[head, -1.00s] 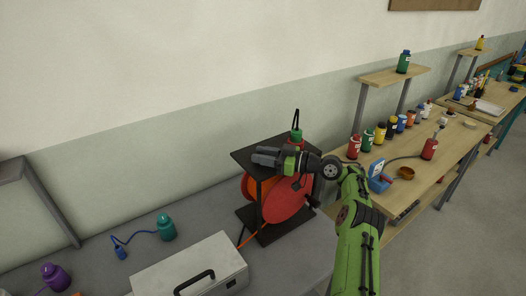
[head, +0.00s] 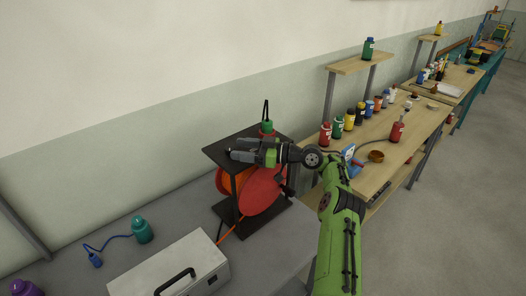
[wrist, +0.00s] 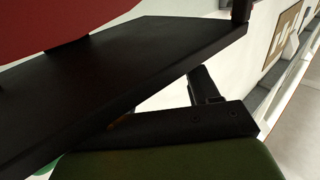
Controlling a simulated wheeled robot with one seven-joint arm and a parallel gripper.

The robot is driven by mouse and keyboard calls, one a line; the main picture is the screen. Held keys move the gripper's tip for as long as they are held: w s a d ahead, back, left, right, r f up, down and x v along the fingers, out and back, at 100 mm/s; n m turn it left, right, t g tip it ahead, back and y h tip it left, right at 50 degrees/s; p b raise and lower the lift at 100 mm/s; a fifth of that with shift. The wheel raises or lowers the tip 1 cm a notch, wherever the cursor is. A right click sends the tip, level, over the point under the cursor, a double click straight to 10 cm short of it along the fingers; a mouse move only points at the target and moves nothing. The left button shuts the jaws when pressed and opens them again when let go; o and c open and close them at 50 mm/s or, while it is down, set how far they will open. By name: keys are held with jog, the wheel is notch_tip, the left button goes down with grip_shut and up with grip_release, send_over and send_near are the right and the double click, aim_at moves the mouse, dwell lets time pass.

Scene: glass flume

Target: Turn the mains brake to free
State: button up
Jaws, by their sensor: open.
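A reel (head: 262,191) with a red flange and orange cable stands in a black frame (head: 218,158) on the grey bench. I cannot make out which part is the mains brake, or its setting; my arm covers part of the reel's upper right. My gripper (head: 231,149) is open and empty, over the frame's top plate in the head view and pointing left. In the wrist view a dark finger (wrist: 205,86) shows beside the black frame plate (wrist: 120,75), with the red reel flange (wrist: 45,22) at upper left. I cannot tell whether the gripper touches the frame.
A bottle with a green top (head: 267,127) stands behind my gripper. A grey case (head: 170,268), a teal bottle (head: 142,231) and a blue plug (head: 96,260) are on the grey bench. A wooden bench (head: 415,130) with several bottles stands right. The floor at right is clear.

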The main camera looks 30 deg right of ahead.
jog(key=v, duration=1.3)
